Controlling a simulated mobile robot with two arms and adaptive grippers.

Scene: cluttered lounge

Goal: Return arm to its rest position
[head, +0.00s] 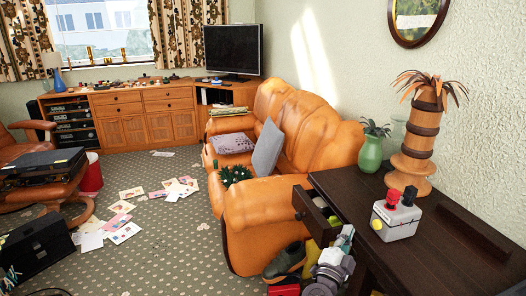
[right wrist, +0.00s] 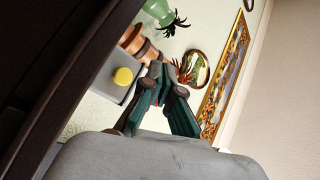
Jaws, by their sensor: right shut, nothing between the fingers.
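My right gripper (head: 345,238) is low in the head view, beside the left end of the dark table (head: 470,272) and close to its open drawer (head: 318,214). In the right wrist view, my right gripper (right wrist: 160,76) has its dark green fingers together at the tips, with nothing between them. The underside or edge of dark furniture (right wrist: 45,60) fills the left of that view. My left gripper is not in view.
An orange sofa (head: 262,225) is just left. Shoes (head: 284,262) lie on the floor near my gripper. Papers (head: 122,222) litter the carpet.

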